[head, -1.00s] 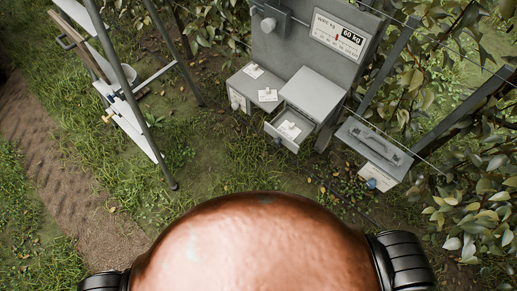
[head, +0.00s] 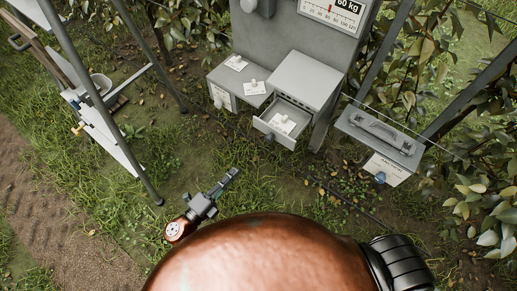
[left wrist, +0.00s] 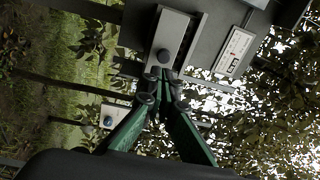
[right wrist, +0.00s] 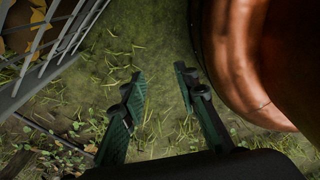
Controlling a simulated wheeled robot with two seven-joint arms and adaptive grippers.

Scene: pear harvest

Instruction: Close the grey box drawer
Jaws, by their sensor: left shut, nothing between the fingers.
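The grey box (head: 306,75) has its drawer (head: 264,128) pulled out toward me. The drawer holds white paper tags, and a dark round knob (head: 269,139) sits on its front. My left gripper (head: 234,172) is shut and empty, in front of and to the left of the drawer, apart from it in the head view. In the left wrist view, a grey front with a dark knob (left wrist: 163,57) lies just beyond the closed fingertips (left wrist: 162,76); I cannot tell whether they touch. My right gripper (right wrist: 158,82) is open and empty above grass, and is not in the head view.
A thin dark post (head: 148,180) stands at left. A grey slatted crate (right wrist: 50,55) is beside the right gripper. Grass in front is open.

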